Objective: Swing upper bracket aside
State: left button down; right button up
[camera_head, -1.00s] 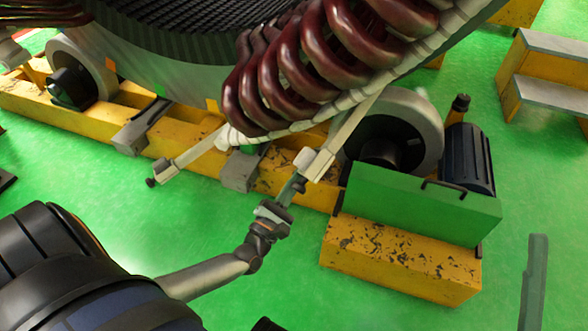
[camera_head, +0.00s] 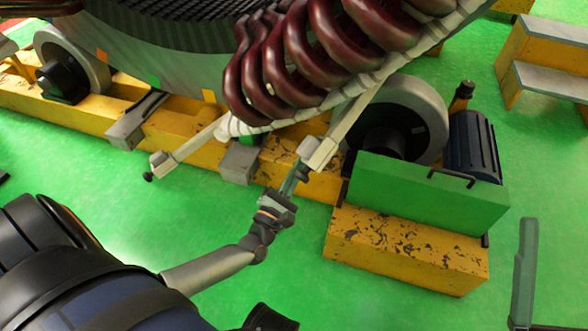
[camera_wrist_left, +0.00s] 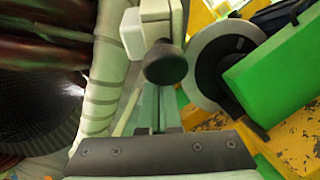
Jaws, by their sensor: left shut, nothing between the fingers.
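Two pale bracket arms stick out from under the coils; I cannot tell which is the upper one. The right bracket (camera_head: 318,152) ends in a white block with a dark knob. The left bracket (camera_head: 163,163) ends in a similar block and knob. My left gripper (camera_head: 293,180) is shut and empty just below the right bracket's end block. In the left wrist view, the dark round knob (camera_wrist_left: 166,65) and white block (camera_wrist_left: 134,34) are just beyond the fingers (camera_wrist_left: 157,112). Contact cannot be told. A teal bar (camera_head: 525,265) at lower right may be part of my right gripper.
A yellow base frame (camera_head: 200,150) with grey wheels (camera_head: 410,115) lies behind. A green box (camera_head: 425,195) stands to the right. Green floor is free in front.

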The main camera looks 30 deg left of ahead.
pick_arm(q)
jog(key=shift+s+a+f, duration=0.1)
jog(key=shift+a+f, duration=0.05)
jog(key=shift+f, duration=0.25)
jog(key=p+v, duration=0.1)
jog(key=v, duration=0.8)
jog(key=shift+s, duration=0.3)
pick_arm(e)
jog(key=shift+a+r, duration=0.25)
jog(key=shift+r, duration=0.3)
jog(key=shift+r, duration=0.1)
